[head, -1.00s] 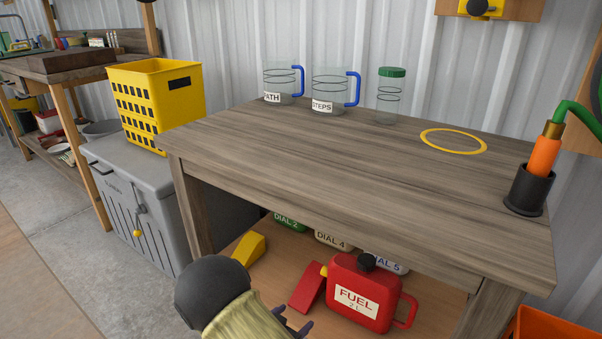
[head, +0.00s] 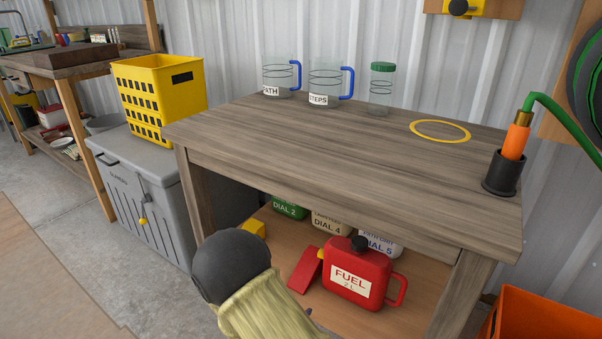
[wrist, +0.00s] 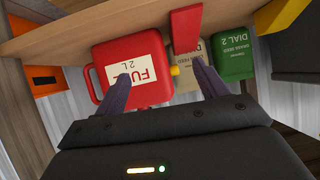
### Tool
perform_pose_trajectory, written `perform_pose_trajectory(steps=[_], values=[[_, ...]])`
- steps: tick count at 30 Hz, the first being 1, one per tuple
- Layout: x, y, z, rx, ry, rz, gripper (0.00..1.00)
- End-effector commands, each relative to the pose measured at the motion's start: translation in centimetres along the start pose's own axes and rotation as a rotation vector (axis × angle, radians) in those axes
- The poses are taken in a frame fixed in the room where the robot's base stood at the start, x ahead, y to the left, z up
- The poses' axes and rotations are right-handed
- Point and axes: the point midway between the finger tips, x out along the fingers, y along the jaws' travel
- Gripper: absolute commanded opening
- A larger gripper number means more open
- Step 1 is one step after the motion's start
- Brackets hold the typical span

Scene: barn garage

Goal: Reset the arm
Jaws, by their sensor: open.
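My arm's dark round joint and pale sleeve show at the bottom of the head view, in front of the workbench (head: 330,150). In the wrist view my gripper (wrist: 160,82) has its two dark fingers spread apart, with nothing held between them. The wrist view is upside down and faces the lower shelf. The red fuel can (wrist: 150,50) is in front of the fingers and partly behind them. It also shows in the head view (head: 372,268) on the lower shelf. My fingertips are hidden in the head view.
Two labelled jugs (head: 325,92), a green-lidded jar (head: 382,95) and a yellow ring (head: 440,131) are on the bench top. A red wedge (head: 306,270) and DIAL canisters (head: 290,209) share the shelf. An orange bin (head: 545,320) stands at right.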

Motion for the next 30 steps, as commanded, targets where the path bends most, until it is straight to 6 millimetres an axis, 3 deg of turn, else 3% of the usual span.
perform_pose_trajectory(steps=[8,14,20,24,30], values=[[-1.1,0.1,-5.0,0.010,-0.159,-0.089,0.73],[-3.3,1.9,-11.0,-0.010,-0.331,-0.194,0.73],[-7.4,6.0,-16.9,-0.089,-0.503,-0.296,0.73],[-11.1,10.0,-20.2,-0.178,-0.604,-0.340,0.73],[-15.6,15.7,-22.8,-0.308,-0.709,-0.347,0.73]])
